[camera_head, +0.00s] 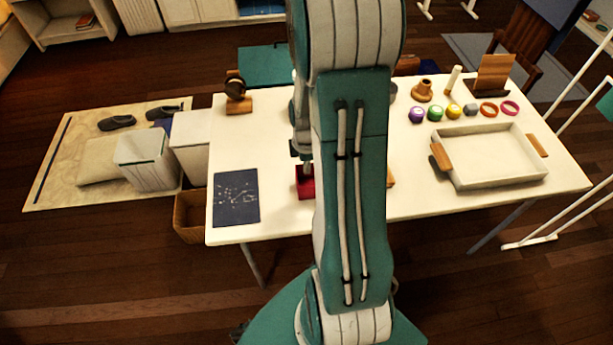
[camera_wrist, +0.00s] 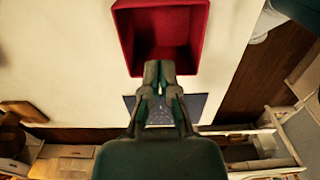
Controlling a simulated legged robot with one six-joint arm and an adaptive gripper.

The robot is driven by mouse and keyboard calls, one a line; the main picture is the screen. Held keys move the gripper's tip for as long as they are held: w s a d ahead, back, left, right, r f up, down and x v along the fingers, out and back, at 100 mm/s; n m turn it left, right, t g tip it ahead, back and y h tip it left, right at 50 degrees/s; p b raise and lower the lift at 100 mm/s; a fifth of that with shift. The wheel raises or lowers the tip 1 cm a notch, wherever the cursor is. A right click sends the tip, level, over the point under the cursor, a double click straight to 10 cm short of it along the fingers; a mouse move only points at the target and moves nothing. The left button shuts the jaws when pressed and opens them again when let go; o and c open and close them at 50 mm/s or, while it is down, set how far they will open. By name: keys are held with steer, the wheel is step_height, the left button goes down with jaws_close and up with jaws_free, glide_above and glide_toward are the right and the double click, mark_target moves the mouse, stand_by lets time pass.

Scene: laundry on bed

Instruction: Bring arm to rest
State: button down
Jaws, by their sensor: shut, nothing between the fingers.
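My arm stands upright across the middle of the head view and hides part of the white table (camera_head: 270,135). My gripper (camera_wrist: 159,68) shows in the wrist view with its fingertips together and nothing between them. In that view the fingertips overlap the near edge of an empty red box (camera_wrist: 162,32); I cannot tell whether they touch it. In the head view the red box (camera_head: 304,188) shows only in part beside my arm, near the front of the table.
A dark blue speckled sheet (camera_head: 236,197) lies at the table's front left. A white tray (camera_head: 490,182) with wooden handles sits at the right, with several small coloured items behind it. White bins (camera_head: 146,163) and a wicker basket (camera_head: 190,215) stand left of the table.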

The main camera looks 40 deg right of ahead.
steer(key=a+r+m+t, duration=0.1)
steer(key=a+r+m, duration=0.2)
steer(key=a+r, duration=0.45)
steer(key=a+r+m+t, duration=0.2)
steer(key=a+r, duration=0.2)
steer(key=r, duration=0.6)
steer(key=s+a+r+m+t, duration=0.2)
steer(key=s+a+r+m, duration=0.4)
steer(key=s+a+r, duration=0.3)
steer(key=shift+a+t, duration=0.15)
steer(key=shift+t, duration=0.15)
steer(key=shift+w, duration=0.1)
